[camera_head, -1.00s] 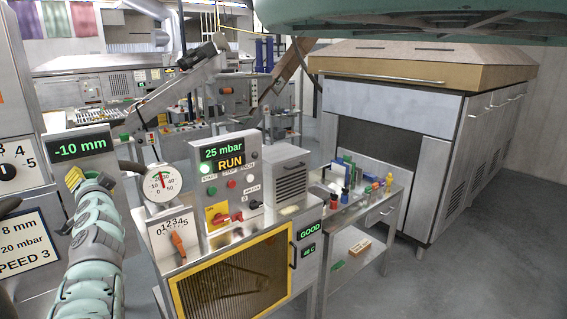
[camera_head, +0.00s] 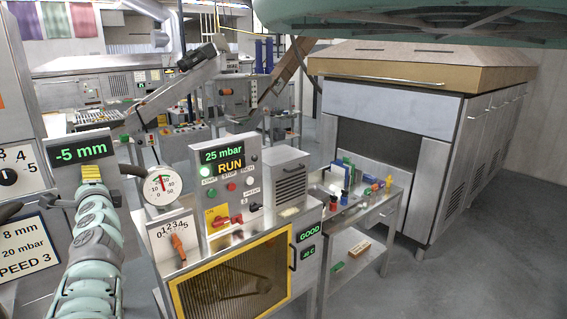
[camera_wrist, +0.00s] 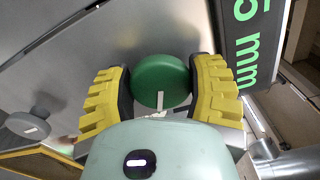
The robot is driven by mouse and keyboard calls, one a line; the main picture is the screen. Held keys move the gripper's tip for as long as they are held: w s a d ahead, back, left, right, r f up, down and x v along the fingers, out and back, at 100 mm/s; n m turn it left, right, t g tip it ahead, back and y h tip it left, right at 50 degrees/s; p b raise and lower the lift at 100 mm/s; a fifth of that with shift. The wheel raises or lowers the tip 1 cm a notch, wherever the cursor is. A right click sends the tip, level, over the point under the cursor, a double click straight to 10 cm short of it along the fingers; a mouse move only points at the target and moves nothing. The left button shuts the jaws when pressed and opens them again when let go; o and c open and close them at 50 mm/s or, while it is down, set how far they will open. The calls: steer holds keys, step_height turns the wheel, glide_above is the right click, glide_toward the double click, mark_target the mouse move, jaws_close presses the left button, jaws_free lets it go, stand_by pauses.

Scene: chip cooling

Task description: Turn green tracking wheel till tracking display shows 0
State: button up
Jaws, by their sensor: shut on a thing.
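The green tracking wheel (camera_wrist: 160,80) shows in the wrist view, between the two yellow-padded fingers of my gripper (camera_wrist: 160,88). The fingers are shut on it from both sides. A white mark on the wheel points toward the bottom of the picture. The tracking display (camera_head: 81,150) reads -5 mm in green in the head view. Part of the display (camera_wrist: 252,40) also shows at the upper right of the wrist view, turned sideways. In the head view my gripper (camera_head: 91,174) is just below the display, and my wrist hides the wheel there.
A grey knob (camera_wrist: 35,122) sits left of my gripper in the wrist view. Right of my arm stand a round gauge (camera_head: 161,186), an orange selector (camera_head: 178,245) and a panel reading 25 mbar and RUN (camera_head: 223,157). A setpoint card (camera_head: 22,245) is at the left.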

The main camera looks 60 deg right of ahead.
steer(key=m, duration=0.6)
steer(key=shift+d+r+p, duration=0.15)
steer(key=shift+p, duration=0.25)
steer(key=m, duration=0.6)
steer(key=shift+m, duration=0.3)
steer(key=o, duration=1.2)
steer(key=shift+s, duration=0.1)
